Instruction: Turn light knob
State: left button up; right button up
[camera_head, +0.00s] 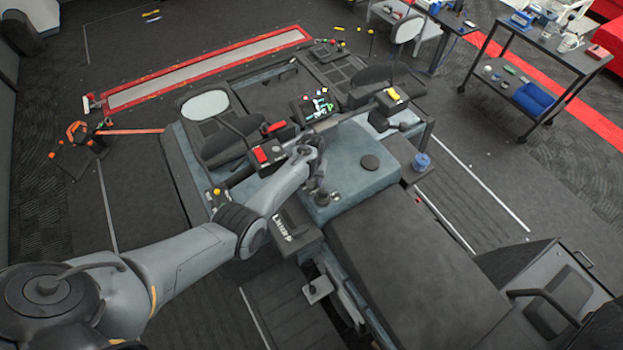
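A vehicle with a blue-grey body (345,185) and a dash with handlebars fills the middle of the head view. My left arm comes in from the lower left, and my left gripper (320,196) is over the blue-grey panel behind the dash. Its fingers are small and dark here, so I cannot tell whether they are open or touch anything. I cannot pick out the light knob for certain. My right gripper is not in view.
Red switches (262,154) and a lit display (318,106) are on the dash. A blue round part (421,161) is at the body's right edge. A dark seat (415,255) lies nearer. A cart (540,65) stands at the upper right, with open floor between.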

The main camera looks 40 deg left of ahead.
pick_arm(q)
jog(key=shift+r, duration=0.6)
notch_tip(320, 180, up, 10)
jog(key=shift+f, duration=0.2)
jog(key=s+d+f+m+t+y, duration=0.1)
jog(key=s+d+m, duration=0.15)
jog(key=s, duration=0.55)
jog(key=s+d+f+m+t, duration=0.1)
jog(key=s+d+f+m, duration=0.15)
jog(key=s, duration=0.45)
jog(key=s+d+r+m, duration=0.1)
jog(key=s+d+r, duration=0.3)
jog(key=s, duration=0.4)
jog(key=s+d+r+m+t+h, duration=0.1)
jog(key=s+d+r, duration=0.4)
jog(key=s, duration=0.3)
jog(key=shift+s+d+r+t, duration=0.2)
jog(key=shift+d+t, duration=0.1)
jog(key=shift+d, duration=0.1)
dwell(1.8)
